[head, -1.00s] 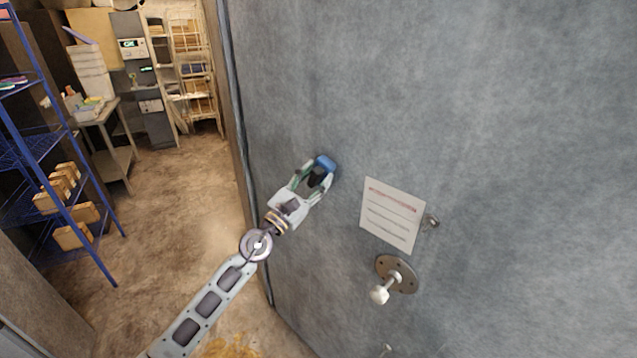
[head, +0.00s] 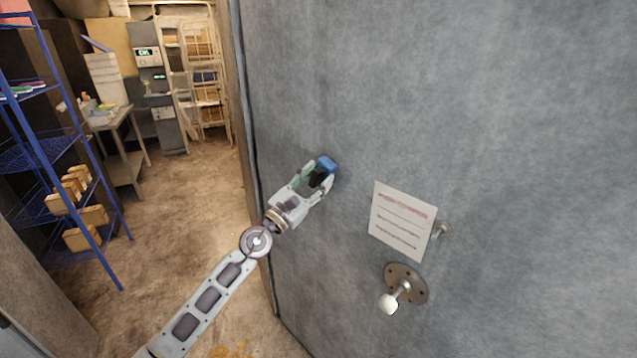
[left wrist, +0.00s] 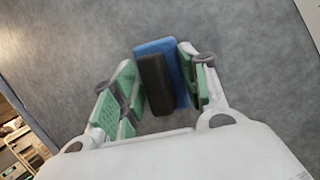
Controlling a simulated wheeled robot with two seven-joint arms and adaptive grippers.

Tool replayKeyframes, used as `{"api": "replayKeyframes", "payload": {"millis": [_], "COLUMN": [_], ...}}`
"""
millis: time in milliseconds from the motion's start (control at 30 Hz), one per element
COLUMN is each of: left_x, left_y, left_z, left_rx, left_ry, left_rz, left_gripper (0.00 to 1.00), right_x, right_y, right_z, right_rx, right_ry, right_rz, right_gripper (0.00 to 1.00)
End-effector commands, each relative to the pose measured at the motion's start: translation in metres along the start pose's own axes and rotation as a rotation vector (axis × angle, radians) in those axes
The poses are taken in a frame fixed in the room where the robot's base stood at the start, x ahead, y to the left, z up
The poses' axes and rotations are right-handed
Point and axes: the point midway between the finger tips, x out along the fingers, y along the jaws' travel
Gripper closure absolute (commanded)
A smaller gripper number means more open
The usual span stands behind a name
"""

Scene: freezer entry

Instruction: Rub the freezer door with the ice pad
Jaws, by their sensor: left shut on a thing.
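The freezer door (head: 480,110) is a large grey mottled panel filling the right of the head view. My left gripper (head: 318,178) is shut on the ice pad (head: 326,164), a blue block with a black part, and holds it at the door's surface. Whether the pad touches the door is hard to tell. In the left wrist view the ice pad (left wrist: 172,72) sits between the green-padded fingers of the gripper (left wrist: 162,88), with the grey door (left wrist: 80,60) behind. My right gripper is not in view.
A paper notice (head: 402,220) and a round plate with a white knob (head: 390,302) are on the door, right of my gripper. A blue shelf rack (head: 60,180) with boxes stands at the left. The brown floor (head: 190,220) between is open.

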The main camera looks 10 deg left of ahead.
Motion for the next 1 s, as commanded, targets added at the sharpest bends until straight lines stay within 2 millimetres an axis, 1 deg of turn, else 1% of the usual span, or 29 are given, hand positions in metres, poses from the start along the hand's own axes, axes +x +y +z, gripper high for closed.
{"api": "replayKeyframes", "payload": {"millis": [33, 400, 833, 1000], "left_x": [-0.001, 0.0, 0.0, 0.001], "left_y": [0.003, 0.019, 0.022, 0.026], "left_z": [-0.003, -0.01, -0.01, -0.013], "left_rx": [0.001, 0.001, 0.0, 0.002], "left_ry": [0.0, 0.0, 0.0, 0.0], "left_rz": [0.001, 0.001, 0.0, 0.0], "left_gripper": [0.78, 0.78, 0.78, 0.78], "right_x": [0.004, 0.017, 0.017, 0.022], "right_y": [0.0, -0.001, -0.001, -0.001], "right_z": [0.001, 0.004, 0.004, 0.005], "right_rx": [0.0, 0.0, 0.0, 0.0], "right_ry": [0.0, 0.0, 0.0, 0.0], "right_rz": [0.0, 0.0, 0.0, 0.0], "right_gripper": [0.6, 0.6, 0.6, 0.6]}}
